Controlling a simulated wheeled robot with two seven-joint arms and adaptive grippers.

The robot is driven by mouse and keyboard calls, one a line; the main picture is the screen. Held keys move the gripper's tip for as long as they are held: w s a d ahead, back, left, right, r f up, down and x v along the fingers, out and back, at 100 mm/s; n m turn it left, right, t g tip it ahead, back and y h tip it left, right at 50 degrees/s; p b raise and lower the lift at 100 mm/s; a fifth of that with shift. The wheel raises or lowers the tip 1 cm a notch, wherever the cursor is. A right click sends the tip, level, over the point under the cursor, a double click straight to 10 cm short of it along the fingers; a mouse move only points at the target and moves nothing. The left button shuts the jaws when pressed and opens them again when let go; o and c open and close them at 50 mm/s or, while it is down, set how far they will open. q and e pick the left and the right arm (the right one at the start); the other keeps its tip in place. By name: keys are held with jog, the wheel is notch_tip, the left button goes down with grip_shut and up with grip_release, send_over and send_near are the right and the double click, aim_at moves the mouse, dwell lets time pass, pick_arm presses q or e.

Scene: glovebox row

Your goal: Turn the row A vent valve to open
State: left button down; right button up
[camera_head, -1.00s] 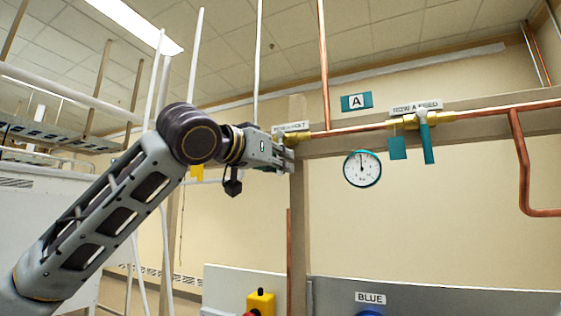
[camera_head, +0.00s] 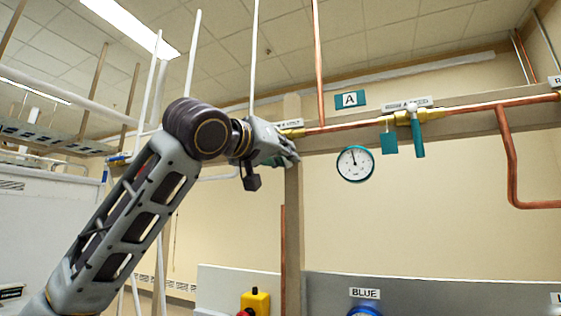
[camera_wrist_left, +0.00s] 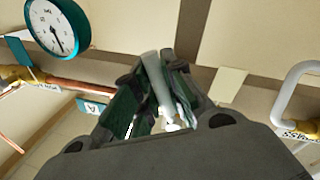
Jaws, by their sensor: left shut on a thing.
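My left gripper (camera_head: 290,157) is at the left end of the row A copper pipe, beside the post. In the left wrist view its dark fingers (camera_wrist_left: 157,88) are shut on a pale grey lever (camera_wrist_left: 158,75), which I take to be the vent valve handle. The fingers hide much of the lever, and in the head view the gripper hides the handle. A small label (camera_head: 290,124) sits above the brass fitting (camera_head: 293,132) there; its text is too small to read surely. A teal sign with A (camera_head: 350,99) is above the pipe. My right gripper is not in view.
A round gauge (camera_head: 355,164) hangs below the pipe (camera_head: 345,127). Right of it are a teal tag (camera_head: 389,144) and the feed valve's teal lever (camera_head: 417,137), pointing down. A beige post (camera_head: 292,215) stands close to my gripper. The wall below the gauge is clear.

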pick_arm(q)
jog(key=shift+s+d+r+n+b, duration=0.15)
jog(key=shift+d+n+b, duration=0.15)
jog(key=shift+n, duration=0.35)
jog(key=shift+s+d+r+n+b, duration=0.15)
jog(key=shift+d+n+b, duration=0.1)
jog(key=shift+n, duration=0.4)
jog(key=shift+r+t, duration=0.1)
jog(key=shift+t, duration=0.2)
jog(key=c, duration=1.5)
grip_release()
jog(key=shift+v, duration=5.95)
jog(key=shift+o, duration=0.2)
